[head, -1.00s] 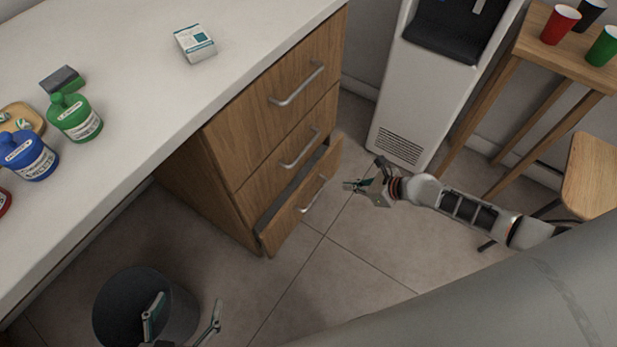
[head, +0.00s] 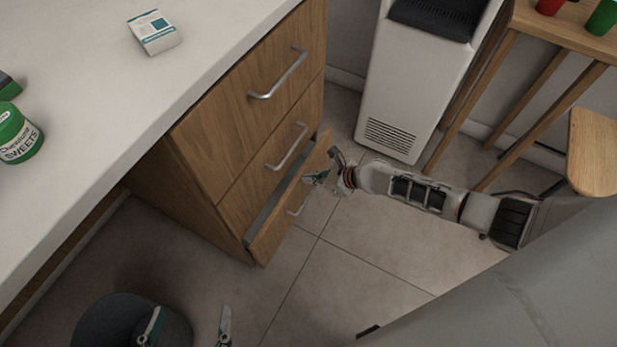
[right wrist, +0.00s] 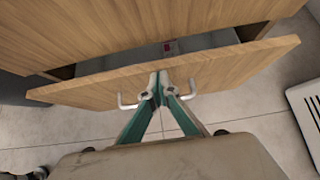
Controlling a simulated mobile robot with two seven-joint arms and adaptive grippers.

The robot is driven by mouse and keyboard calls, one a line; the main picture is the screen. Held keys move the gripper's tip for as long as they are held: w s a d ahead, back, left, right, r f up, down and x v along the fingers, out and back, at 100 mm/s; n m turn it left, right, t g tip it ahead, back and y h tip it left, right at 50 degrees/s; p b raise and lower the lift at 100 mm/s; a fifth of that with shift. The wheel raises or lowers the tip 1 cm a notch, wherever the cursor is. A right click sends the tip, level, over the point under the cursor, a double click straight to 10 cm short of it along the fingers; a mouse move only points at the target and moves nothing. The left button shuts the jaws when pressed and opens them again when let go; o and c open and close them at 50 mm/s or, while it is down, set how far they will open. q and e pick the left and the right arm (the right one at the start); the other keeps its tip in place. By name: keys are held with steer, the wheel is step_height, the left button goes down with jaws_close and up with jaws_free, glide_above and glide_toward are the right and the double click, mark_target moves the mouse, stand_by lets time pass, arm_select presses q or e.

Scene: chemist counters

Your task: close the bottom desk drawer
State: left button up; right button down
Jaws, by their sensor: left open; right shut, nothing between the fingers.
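The bottom desk drawer (head: 265,236) is pulled partly out of the wooden drawer unit, with a dark gap behind its front. Its front also shows in the right wrist view (right wrist: 240,68), with a bar handle (right wrist: 125,103) on it. Something greyish lies inside the drawer (right wrist: 170,48). My right gripper (head: 312,179) is shut and empty at the drawer front. In the right wrist view its fingertips (right wrist: 162,82) are at the front, between the handle's two ends; contact cannot be told. My left gripper (head: 188,330) is open at the lower left, above the bin.
Two closed drawers (head: 285,85) are above it. A dark bin (head: 95,318) stands on the floor at lower left. The white counter (head: 90,110) overhangs at left. Floor before the drawer is clear.

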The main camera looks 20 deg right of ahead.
steer(key=shift+w+a, duration=0.1)
stand_by(0.3)
steer(key=shift+w+a+r, duration=0.1)
steer(key=shift+w+a, duration=0.35)
steer(key=shift+w, duration=0.15)
steer(key=shift+w+a, duration=0.35)
steer(key=shift+w, duration=0.05)
steer(key=shift+s+d, duration=0.1)
